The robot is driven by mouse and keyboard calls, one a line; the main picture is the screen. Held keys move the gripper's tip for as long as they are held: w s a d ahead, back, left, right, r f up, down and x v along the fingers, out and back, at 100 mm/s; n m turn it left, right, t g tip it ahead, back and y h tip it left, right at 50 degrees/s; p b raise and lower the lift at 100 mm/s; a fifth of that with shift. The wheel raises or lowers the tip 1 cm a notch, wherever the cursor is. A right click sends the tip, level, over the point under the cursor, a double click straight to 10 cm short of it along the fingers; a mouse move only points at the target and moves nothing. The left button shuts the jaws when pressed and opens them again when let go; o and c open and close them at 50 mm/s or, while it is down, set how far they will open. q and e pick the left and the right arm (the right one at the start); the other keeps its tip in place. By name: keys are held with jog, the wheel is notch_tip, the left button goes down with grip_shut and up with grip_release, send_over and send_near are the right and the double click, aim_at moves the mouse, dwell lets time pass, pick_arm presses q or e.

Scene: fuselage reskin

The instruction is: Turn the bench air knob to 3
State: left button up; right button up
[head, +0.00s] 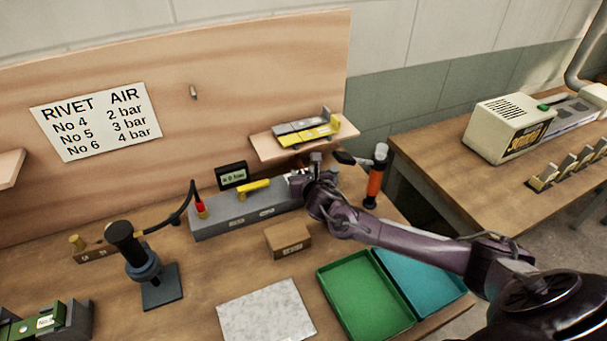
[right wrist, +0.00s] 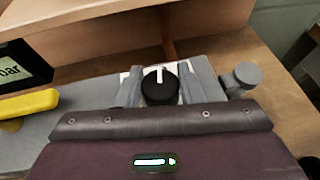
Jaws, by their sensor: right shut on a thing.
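The air knob (right wrist: 159,90) is black and round with a white pointer line, on a pale plate at the right end of the grey bench air unit (head: 225,219). In the right wrist view the pointer line points up, away from me; no scale numbers can be read. My right gripper (head: 298,180) is shut on the knob, with one finger on each side of it (right wrist: 161,86). In the head view the gripper hides the knob. A small black display (head: 232,176) stands behind the unit; its digits are too small to read. My left gripper is not in view.
A yellow lever (head: 253,188) lies on the unit left of the knob. A wooden shelf (head: 265,148) overhangs behind it. An orange-handled tool (head: 375,178) stands to the right. A cardboard box (head: 288,240) and a green tray (head: 365,298) are in front. A sign (head: 97,121) lists rivets and pressures.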

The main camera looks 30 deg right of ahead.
jog(key=n+y, duration=0.1)
jog(key=n+y+b, duration=0.1)
jog(key=shift+d+f+y, duration=0.15)
jog(key=shift+y, duration=0.25)
jog(key=n+y+b, duration=0.4)
jog(key=b, duration=0.2)
jog(key=shift+f+n+y, duration=0.1)
jog(key=shift+n+y, duration=0.2)
jog(key=shift+y, duration=0.1)
jog(key=shift+n+g+y+b, duration=0.5)
jog(key=shift+n+y+b, duration=0.2)
jog(key=shift+b, duration=0.15)
jog(key=shift+r, duration=0.2)
jog(key=o, duration=1)
jog(key=shift+c, duration=0.2)
